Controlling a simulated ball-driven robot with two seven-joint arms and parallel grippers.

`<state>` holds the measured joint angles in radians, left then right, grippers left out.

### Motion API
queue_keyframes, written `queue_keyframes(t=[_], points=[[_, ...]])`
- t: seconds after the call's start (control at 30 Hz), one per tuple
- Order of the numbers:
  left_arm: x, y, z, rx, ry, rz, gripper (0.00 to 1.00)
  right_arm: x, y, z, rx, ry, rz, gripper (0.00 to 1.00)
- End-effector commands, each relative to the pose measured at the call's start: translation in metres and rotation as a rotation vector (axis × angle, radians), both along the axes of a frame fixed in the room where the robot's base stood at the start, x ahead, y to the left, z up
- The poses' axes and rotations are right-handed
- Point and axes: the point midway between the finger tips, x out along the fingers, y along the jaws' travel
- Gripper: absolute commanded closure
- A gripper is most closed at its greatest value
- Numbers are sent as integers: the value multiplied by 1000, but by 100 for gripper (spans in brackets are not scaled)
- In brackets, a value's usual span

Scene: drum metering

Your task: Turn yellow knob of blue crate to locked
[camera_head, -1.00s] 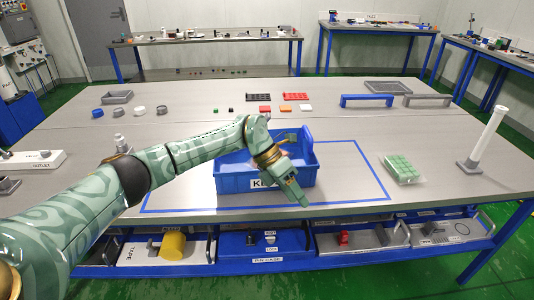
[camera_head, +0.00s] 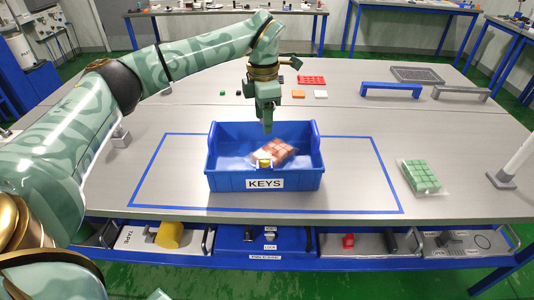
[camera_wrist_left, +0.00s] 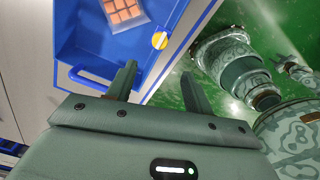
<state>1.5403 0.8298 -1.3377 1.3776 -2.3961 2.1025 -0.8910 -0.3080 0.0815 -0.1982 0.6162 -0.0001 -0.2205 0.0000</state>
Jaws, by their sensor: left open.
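The blue crate (camera_head: 222,181), labelled KEYS, stands on the table inside a blue taped outline. The yellow knob (camera_head: 265,163) is at the middle of its front wall, above the label; its pointing direction is too small to read. The left wrist view also shows the yellow knob (camera_wrist_left: 159,40) and the blue crate (camera_wrist_left: 88,52). My left gripper (camera_head: 267,128) points down over the crate, open and empty. In the left wrist view, the fingers of my left gripper (camera_wrist_left: 158,72) are apart, with the knob beyond the gap, not touched. My right gripper is out of view.
A bag of orange blocks (camera_head: 284,149) lies in the crate close behind the knob. A bag of green blocks (camera_head: 420,175) lies to the right. Labelled drawers (camera_head: 262,240) sit under the table's front edge.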

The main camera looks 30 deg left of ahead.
Motion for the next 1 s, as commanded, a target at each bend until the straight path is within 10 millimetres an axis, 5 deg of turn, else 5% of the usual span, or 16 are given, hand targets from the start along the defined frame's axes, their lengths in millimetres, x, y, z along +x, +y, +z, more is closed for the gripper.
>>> queue_keyframes(t=[0.2,0.43,0.93,1.0], points=[[-1,0,-64,-1,8,0,48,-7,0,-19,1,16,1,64],[0,0,-111,-1,5,2,48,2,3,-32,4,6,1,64],[0,0,-129,-1,0,1,48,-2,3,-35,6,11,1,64],[0,0,-129,-1,0,1,65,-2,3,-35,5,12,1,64]])
